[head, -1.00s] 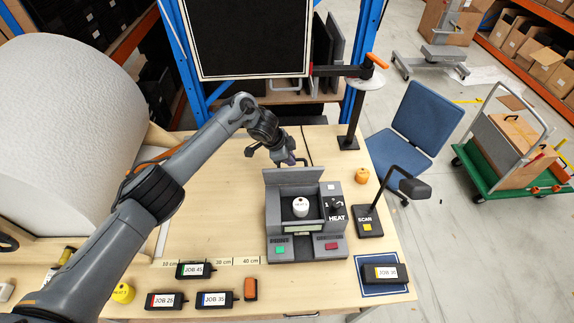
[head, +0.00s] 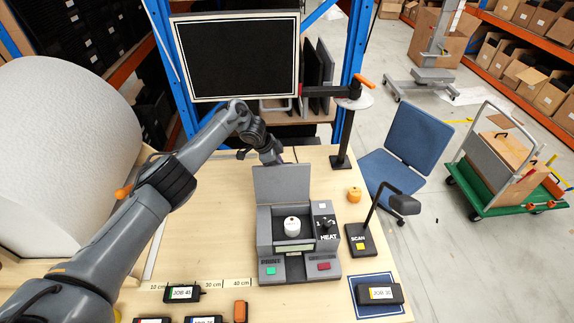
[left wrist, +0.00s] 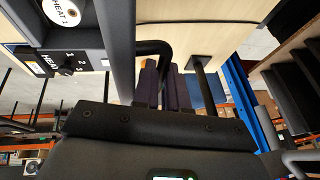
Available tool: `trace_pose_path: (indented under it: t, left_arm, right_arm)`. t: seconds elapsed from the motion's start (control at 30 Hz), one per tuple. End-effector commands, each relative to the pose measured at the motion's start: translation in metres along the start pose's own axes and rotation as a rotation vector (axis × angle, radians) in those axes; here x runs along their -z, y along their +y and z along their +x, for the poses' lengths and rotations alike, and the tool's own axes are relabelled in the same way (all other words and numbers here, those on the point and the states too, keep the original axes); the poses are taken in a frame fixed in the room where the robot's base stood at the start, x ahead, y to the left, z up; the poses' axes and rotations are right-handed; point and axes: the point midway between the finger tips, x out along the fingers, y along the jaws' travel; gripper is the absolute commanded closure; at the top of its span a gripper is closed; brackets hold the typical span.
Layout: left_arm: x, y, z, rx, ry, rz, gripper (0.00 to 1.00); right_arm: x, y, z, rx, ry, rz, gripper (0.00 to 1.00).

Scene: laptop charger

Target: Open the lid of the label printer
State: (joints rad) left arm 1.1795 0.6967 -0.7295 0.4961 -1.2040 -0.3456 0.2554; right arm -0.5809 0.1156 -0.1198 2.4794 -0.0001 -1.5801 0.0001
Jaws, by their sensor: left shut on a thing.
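The label printer (head: 298,268) is a dark grey box on the table with a green and a red button. Its lid (head: 281,184) stands raised along the back edge, leaving the bay with a white label roll (head: 292,227) uncovered. My left gripper (head: 279,160) is behind the lid's top, its fingertips mostly hidden in the head view. In the left wrist view, the lid (left wrist: 118,45) shows nearly edge-on with a dark bent handle (left wrist: 155,47). The left gripper's fingers (left wrist: 162,85) are shut on that handle. My right gripper is not in view.
A scanner stand (head: 360,240) is right of the printer, near an orange object (head: 354,194). Labelled cartridges (head: 182,293) lie at the front, one (head: 379,293) on a blue-bordered mat. A monitor (head: 235,57) hangs behind. The table left of the printer is mostly clear.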

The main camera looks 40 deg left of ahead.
Motion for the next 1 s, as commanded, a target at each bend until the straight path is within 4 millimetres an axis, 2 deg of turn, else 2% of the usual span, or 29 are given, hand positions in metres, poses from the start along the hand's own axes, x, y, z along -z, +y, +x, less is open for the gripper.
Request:
trace_pose_path:
  t: [0.33,0.37,0.5,1.0]
  left_arm:
    - [-0.0038,-0.0029,-0.0005,0.007,-0.003,-0.007,1.0]
    - [-0.0037,-0.003,-0.0006,0.008,-0.003,-0.007,0.83]
    - [-0.0037,-0.0025,-0.0005,0.006,-0.004,-0.006,0.62]
    - [-0.0005,-0.0016,-0.0016,0.004,0.001,-0.001,0.62]
  right_arm:
    - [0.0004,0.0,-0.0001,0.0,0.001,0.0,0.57]
    - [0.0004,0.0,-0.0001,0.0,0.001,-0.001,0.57]
    - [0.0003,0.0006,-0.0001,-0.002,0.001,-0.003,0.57]
    - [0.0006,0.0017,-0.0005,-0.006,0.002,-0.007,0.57]
